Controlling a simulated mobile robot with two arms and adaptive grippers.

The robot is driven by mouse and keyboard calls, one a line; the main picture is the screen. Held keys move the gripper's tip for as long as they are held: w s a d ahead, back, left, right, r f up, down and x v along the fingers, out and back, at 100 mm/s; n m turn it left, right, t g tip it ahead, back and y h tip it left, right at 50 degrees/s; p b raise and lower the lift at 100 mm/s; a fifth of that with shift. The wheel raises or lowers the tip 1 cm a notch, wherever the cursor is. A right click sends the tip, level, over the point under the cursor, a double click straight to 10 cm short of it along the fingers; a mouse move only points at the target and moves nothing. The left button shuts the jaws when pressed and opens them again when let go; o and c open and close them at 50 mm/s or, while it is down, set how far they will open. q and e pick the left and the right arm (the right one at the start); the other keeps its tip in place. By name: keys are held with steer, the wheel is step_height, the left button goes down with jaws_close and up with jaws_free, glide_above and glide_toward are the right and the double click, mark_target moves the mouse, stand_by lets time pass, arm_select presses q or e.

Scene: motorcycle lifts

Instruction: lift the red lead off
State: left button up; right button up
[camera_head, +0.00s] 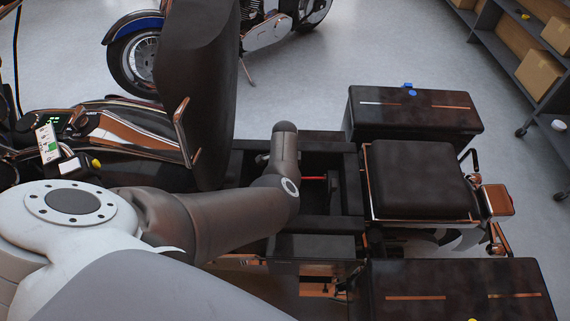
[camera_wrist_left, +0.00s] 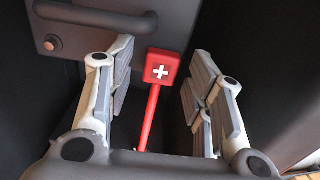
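The red lead (camera_wrist_left: 160,72) has a red block at its top with a white plus sign and a thin red stem below. In the left wrist view it stands between the two fingers of my left gripper (camera_wrist_left: 160,85). The fingers are open, with a gap on both sides of the red block. In the head view a small red strip of the lead (camera_head: 313,178) shows inside the dark compartment (camera_head: 345,185) behind the motorcycle seat. My left arm hides the gripper there. My right gripper is in neither view.
A raised dark seat (camera_head: 198,85) stands left of the compartment. Dark panniers (camera_head: 415,110) and a padded top case (camera_head: 418,178) lie to its right. Another motorcycle (camera_head: 135,60) stands behind.

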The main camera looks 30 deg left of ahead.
arm_select(q)
jaws_close()
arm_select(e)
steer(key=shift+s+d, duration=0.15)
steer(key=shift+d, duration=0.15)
arm_select(q)
steer(key=shift+r, duration=0.1)
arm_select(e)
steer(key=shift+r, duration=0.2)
